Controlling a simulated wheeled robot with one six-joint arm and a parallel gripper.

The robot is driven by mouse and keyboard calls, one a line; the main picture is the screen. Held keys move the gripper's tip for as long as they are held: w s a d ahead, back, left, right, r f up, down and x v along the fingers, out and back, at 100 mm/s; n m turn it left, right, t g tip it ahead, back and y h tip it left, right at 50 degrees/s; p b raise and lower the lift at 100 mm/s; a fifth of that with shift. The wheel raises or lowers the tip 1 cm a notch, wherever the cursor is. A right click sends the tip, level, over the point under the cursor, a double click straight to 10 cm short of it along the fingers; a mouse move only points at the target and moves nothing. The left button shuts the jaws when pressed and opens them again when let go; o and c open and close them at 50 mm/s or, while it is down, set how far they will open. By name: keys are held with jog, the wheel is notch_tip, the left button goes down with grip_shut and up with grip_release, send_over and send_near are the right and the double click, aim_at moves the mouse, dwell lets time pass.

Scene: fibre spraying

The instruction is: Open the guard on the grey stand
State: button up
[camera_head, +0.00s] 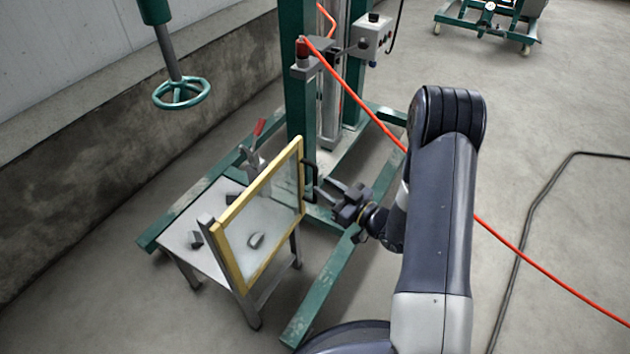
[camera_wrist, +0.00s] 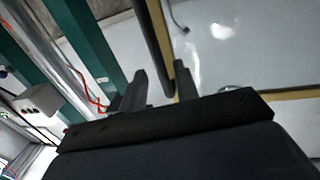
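The guard (camera_head: 235,240) is a clear pane in a yellow frame with a dark bar handle (camera_head: 310,180) on its right upright. It stands upright along the near right side of the grey stand (camera_head: 180,237), a small metal-topped table. My gripper (camera_head: 324,188) is just right of the handle, with its fingers apart. In the wrist view the dark handle bar (camera_wrist: 154,40) shows between the open fingertips (camera_wrist: 160,68), with the pane (camera_wrist: 230,50) behind to the right. I cannot tell whether the fingers touch the bar.
Small grey parts and a red-handled clamp (camera_head: 252,140) are on the stand. A green column machine (camera_head: 300,90) rises behind, its base beam (camera_head: 325,290) on the floor below my gripper. An orange hose (camera_head: 365,105) runs behind my arm.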

aim_at(315, 200)
jog(key=shift+b+x, duration=0.3)
jog(key=shift+x, duration=1.8)
jog(key=shift+c, duration=0.2)
grip_shut()
